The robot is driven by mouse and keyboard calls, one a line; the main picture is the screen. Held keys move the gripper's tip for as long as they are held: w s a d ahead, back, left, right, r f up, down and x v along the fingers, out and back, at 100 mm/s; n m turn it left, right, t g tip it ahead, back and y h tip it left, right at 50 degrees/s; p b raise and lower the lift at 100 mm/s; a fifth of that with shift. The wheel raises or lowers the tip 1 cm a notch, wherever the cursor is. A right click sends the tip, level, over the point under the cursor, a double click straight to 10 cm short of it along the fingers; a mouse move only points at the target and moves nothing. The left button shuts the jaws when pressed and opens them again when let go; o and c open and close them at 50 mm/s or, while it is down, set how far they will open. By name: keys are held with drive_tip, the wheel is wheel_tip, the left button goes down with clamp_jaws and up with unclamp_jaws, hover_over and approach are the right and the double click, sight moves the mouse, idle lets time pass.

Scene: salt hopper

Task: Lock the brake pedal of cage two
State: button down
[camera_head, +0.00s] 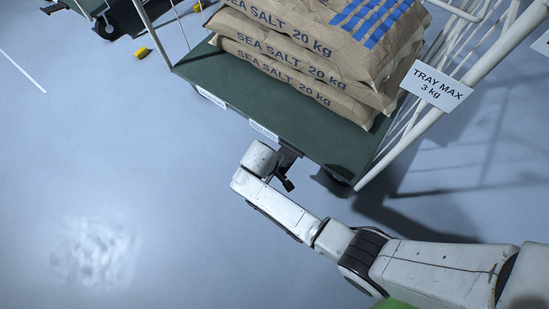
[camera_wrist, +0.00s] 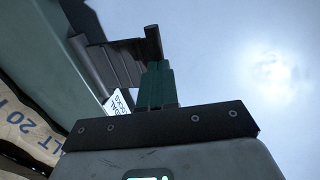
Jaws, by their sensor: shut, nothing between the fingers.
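The brake pedal (camera_wrist: 153,42) is a black bar on a dark ribbed arm at the edge of the green cage deck. In the head view a dark pedal part (camera_head: 288,184) hangs below the deck's front edge (camera_head: 318,150), beside my wrist. My gripper (camera_wrist: 157,68) is shut and empty, its dark green fingers together and pointing at the pedal bar. The fingertips overlap the bar's edge in the picture; I cannot tell whether they touch. A white label (camera_wrist: 118,103) with partly readable pedal text is beside it. No cage number is readable.
Sea salt sacks (camera_head: 310,60) are stacked on the deck. A caster (camera_head: 335,183) is under the near corner. A yellow block (camera_head: 142,53) lies on the floor. Open floor is at the left.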

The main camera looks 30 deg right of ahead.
drive_tip(key=shift+s+a+f+t+h+b, duration=0.15)
drive_tip(key=shift+f+h+b, duration=0.2)
drive_tip(key=shift+f, duration=0.35)
drive_tip(key=shift+w+a+f+t+h+b, duration=0.15)
drive_tip(key=shift+f+h+b, duration=0.15)
drive_tip(key=shift+f, duration=0.4)
drive_tip(key=shift+s+d+f, duration=0.1)
drive_tip(key=shift+s+f, duration=0.05)
drive_tip(key=p+v, duration=0.9)
drive_tip(key=v, duration=0.5)
drive_tip(key=shift+a, duration=0.45)
